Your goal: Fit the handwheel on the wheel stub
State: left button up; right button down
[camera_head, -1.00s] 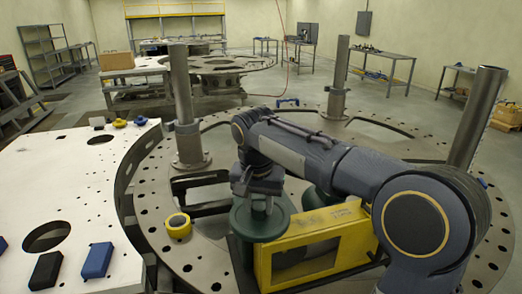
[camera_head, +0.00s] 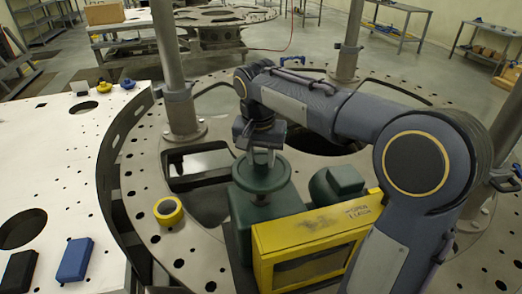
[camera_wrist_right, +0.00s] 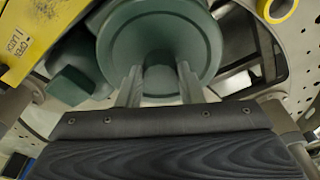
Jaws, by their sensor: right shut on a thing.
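The handwheel (camera_head: 276,172) is a dark green disc with a raised hub. My right gripper (camera_head: 263,158) is shut on the hub from above. In the right wrist view the two fingers (camera_wrist_right: 158,85) stand on either side of the hub, with the handwheel (camera_wrist_right: 158,35) beyond them. In the head view the disc appears over a green housing (camera_head: 262,215) behind the yellow box. The wheel stub is hidden, and I cannot tell whether the disc touches anything beneath. My left gripper is not in view.
A yellow box (camera_head: 290,239) stands close in front. A green rounded part (camera_head: 338,184) is right of the wheel. A yellow ring (camera_head: 168,211) lies on the round turret plate (camera_head: 143,185). Steel posts (camera_head: 169,60) rise around. A white table (camera_head: 65,170) is at the left.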

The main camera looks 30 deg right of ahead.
aim_at(261, 170)
notch_tip(261, 170, down, 2)
jog(key=shift+f+b, duration=0.15)
jog(key=shift+b, duration=0.5)
jog(key=shift+f+b, duration=0.7)
jog(key=shift+f, duration=0.1)
jog(key=shift+a, duration=0.1)
jog(key=shift+f, duration=0.55)
dwell(0.6)
jog(key=c, duration=1.3)
grip_release()
jog(key=shift+s, duration=0.1)
